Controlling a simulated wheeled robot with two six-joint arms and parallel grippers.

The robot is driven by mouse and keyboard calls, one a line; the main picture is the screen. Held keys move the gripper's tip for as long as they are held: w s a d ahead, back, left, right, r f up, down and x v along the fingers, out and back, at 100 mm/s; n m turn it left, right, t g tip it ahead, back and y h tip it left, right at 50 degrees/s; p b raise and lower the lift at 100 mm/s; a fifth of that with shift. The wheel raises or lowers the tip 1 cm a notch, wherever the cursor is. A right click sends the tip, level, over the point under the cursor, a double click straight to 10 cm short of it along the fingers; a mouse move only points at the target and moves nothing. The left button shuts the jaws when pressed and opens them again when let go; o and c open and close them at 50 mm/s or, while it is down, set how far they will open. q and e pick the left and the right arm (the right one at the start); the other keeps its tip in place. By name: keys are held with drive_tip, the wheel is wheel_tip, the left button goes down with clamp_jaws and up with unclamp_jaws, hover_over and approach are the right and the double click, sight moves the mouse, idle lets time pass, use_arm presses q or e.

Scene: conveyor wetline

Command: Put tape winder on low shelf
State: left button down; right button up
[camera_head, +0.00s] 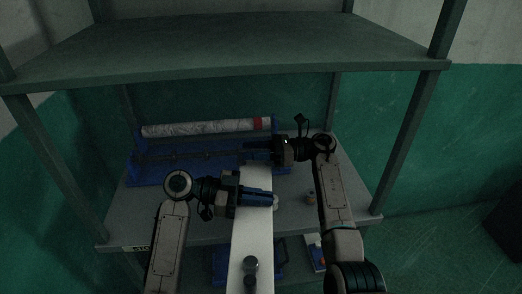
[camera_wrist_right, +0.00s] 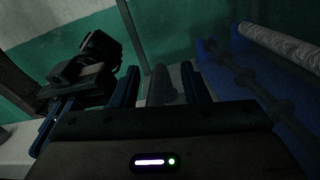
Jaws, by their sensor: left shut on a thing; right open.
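My left gripper (camera_head: 262,198) is the lower one, over the middle of the grey shelf. It is shut on a small pale thing (camera_head: 275,203) that shows only at its fingertips; I cannot tell whether this is the tape winder. My right gripper (camera_head: 258,151) is open, farther back near the right end of a blue rack. In the right wrist view its two blue fingers (camera_wrist_right: 163,85) stand apart, with a grey shape behind the gap; I cannot tell whether it lies between them. No tape winder is clearly recognisable in the dark picture.
The blue rack (camera_head: 150,175) holds a pale wrapped roll (camera_head: 205,128) with a red band. An upper shelf (camera_head: 230,50) overhangs the grey shelf (camera_head: 118,232). A small brownish thing (camera_head: 311,198) stands beside my right arm. Blue containers (camera_head: 220,262) lie below. Posts flank both sides.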

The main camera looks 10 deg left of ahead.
clamp_jaws()
use_arm(q)
drive_tip(key=c, duration=1.5)
unclamp_jaws()
drive_tip(key=shift+a, duration=0.1)
